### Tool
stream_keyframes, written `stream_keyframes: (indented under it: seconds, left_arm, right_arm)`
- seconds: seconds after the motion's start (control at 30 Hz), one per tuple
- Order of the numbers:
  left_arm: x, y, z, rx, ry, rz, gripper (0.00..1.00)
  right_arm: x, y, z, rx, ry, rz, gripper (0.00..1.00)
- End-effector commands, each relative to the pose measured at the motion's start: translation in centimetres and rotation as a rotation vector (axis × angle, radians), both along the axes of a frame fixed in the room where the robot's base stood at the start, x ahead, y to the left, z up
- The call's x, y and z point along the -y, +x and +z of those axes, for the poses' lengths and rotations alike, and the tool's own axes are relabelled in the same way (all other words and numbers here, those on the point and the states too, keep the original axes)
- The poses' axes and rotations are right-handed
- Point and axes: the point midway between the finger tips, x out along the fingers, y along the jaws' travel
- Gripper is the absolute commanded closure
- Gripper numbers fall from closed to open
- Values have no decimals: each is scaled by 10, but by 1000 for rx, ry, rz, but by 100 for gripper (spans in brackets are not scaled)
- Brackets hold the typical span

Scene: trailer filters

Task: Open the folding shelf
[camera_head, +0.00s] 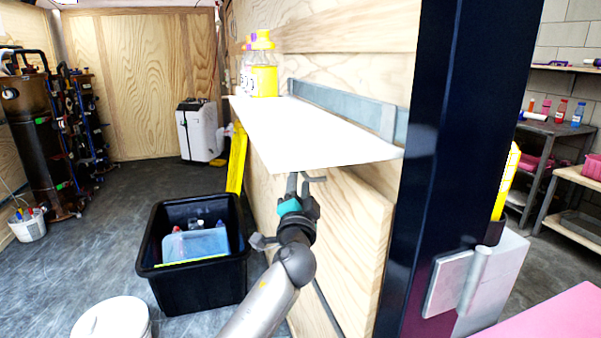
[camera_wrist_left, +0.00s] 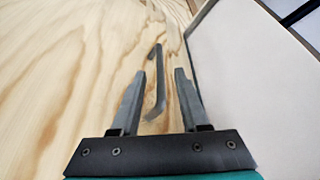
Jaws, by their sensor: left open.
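The folding shelf (camera_head: 305,132) is a white panel on the wooden wall, standing out level in the head view. In the left wrist view its pale underside (camera_wrist_left: 250,80) fills the right. My left gripper (camera_head: 299,183) is just below the shelf's near part, close to the wall, with its fingers pointing up. In the left wrist view the gripper (camera_wrist_left: 160,80) is open, and a thin bent grey bar (camera_wrist_left: 158,75) against the wood shows between and beyond the fingers. Whether the fingers touch the bar I cannot tell. My right gripper is in neither view.
Yellow-capped bottles (camera_head: 263,75) stand at the shelf's far end. A black crate (camera_head: 190,285) with items in it sits on the floor left of my arm. A dark post (camera_head: 425,170) rises close on the right. The floor (camera_head: 125,190) further back is clear.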

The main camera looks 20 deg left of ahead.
Motion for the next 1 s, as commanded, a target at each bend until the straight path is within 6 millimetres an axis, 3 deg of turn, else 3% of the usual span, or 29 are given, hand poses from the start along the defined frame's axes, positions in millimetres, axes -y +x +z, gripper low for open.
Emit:
stream_keyframes:
  seconds: [0.2, 0.4, 0.83, 1.0]
  left_arm:
    - [-8, 29, 6, 1, 1, 1, 55]
    - [-11, 44, 9, 0, 1, 0, 55]
    - [-13, 50, 11, 1, -1, -1, 55]
    - [-13, 50, 11, 0, 0, 0, 73]
  right_arm:
    - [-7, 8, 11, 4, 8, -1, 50]
    - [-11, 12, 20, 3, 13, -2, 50]
    - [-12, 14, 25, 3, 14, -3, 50]
    - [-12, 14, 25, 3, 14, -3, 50]
